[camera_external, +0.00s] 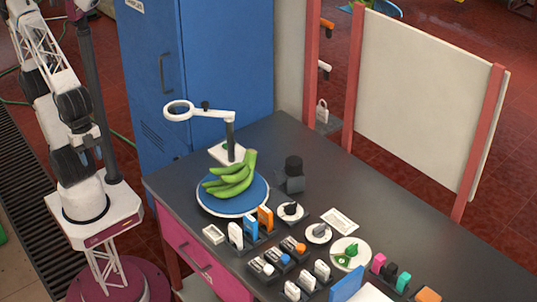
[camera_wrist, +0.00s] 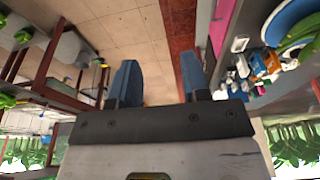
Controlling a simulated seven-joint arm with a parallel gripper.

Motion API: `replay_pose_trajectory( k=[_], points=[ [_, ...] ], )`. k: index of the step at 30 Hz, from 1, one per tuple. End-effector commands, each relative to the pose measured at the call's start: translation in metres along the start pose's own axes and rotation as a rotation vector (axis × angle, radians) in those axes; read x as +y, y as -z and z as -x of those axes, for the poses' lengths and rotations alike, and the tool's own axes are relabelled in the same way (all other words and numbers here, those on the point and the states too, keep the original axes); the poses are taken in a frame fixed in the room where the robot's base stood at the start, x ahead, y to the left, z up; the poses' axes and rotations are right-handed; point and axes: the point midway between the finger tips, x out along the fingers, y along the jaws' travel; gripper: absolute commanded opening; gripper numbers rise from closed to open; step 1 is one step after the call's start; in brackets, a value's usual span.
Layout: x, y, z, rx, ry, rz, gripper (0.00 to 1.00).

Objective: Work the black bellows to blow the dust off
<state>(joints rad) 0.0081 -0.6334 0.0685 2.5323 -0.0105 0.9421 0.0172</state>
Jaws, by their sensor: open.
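A dark block with a black round top (camera_external: 293,168) stands on the dark table, right of the green bananas. Smaller black pieces lie on a white round dish (camera_external: 290,212) and on another small dish (camera_external: 318,233). I cannot tell which of these is the black bellows. No dust can be made out at this size. My gripper (camera_wrist: 160,75) shows in the wrist view with two blue fingers apart and nothing between them. It points at floor, away from the table items.
Bananas (camera_external: 232,178) lie on a blue round plate (camera_external: 233,206) beneath a white ring magnifier stand (camera_external: 231,140). Several small blocks in holders crowd the table's front. A blue cabinet (camera_external: 200,75) and a white panel (camera_external: 420,100) stand behind. The table's right rear is clear.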

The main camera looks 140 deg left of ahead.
Motion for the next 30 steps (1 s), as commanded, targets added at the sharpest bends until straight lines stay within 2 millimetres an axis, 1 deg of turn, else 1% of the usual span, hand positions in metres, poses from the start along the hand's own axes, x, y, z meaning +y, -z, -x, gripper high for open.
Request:
replay_pose_trajectory(
  k=[4, 12, 13, 30],
  points=[
    [0.0000, 0.0000, 0.0000, 0.000, 0.000, 0.000, 0.43],
    [0.0000, 0.0000, 0.0000, 0.000, 0.000, 0.000, 0.01],
    [0.0000, 0.0000, 0.0000, 0.000, 0.000, 0.000, 0.00],
    [0.0000, 0.0000, 0.0000, 0.000, 0.000, 0.000, 0.00]
  ],
)
